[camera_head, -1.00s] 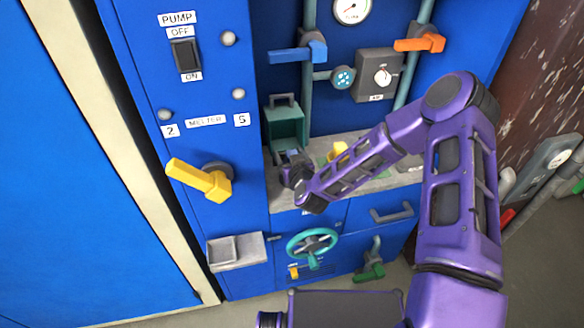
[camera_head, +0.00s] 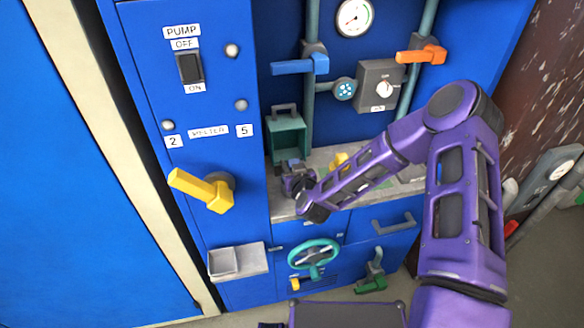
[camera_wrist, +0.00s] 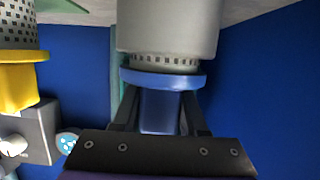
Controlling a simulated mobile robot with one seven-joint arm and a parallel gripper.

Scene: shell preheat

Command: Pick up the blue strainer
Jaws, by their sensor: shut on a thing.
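The blue strainer shows in the wrist view as a blue collar and handle (camera_wrist: 163,80) joined to a grey perforated cylinder. My gripper (camera_wrist: 160,112) is shut on its blue handle, with one finger on each side. In the head view my gripper (camera_head: 298,182) is at the left end of the grey shelf, just in front of the green box. A small blue part shows at the gripper there, but most of the strainer is hidden. I cannot tell from these views whether the strainer touches the shelf.
A yellow strainer (camera_wrist: 18,85) stands to the left in the wrist view. The open green box (camera_head: 288,137) is behind my gripper. The grey shelf (camera_head: 322,154) runs right, partly hidden by my arm. A blue valve handle (camera_head: 292,67) is above and a teal wheel (camera_head: 314,253) below.

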